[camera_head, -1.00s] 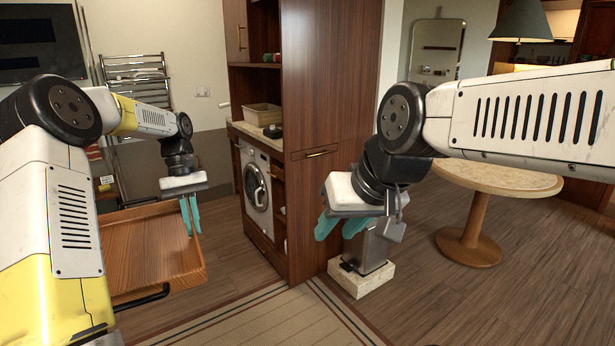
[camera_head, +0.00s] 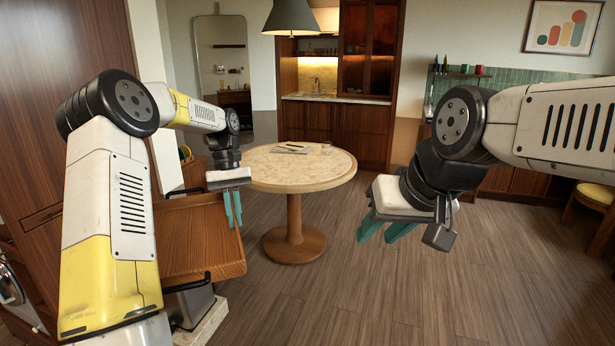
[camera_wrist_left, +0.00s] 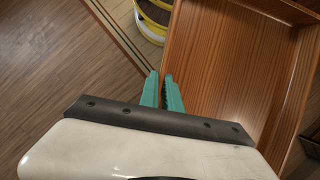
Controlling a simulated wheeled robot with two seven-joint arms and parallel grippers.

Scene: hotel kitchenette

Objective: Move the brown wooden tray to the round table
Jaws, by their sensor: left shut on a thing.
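The brown wooden tray (camera_head: 200,243) is held off the floor at the left in the head view, partly hidden behind my left arm. My left gripper (camera_head: 233,208) is shut on the tray's right-hand wall. In the left wrist view the teal fingers (camera_wrist_left: 163,92) pinch the tray's edge, and the tray's bare inside (camera_wrist_left: 222,70) shows empty there. The round table (camera_head: 300,172) has a pale stone top and a wooden pedestal, and stands beyond the tray to the right. My right gripper (camera_head: 388,230) hangs in the air right of the table, its teal fingers slightly apart, empty.
A paper or magazine (camera_head: 290,149) and a glass (camera_head: 326,149) lie on the table top. A tall wooden cabinet (camera_head: 60,110) stands close at the left. A yellow stool (camera_head: 592,195) is at the far right. The wooden floor (camera_head: 400,295) in front and right is clear.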

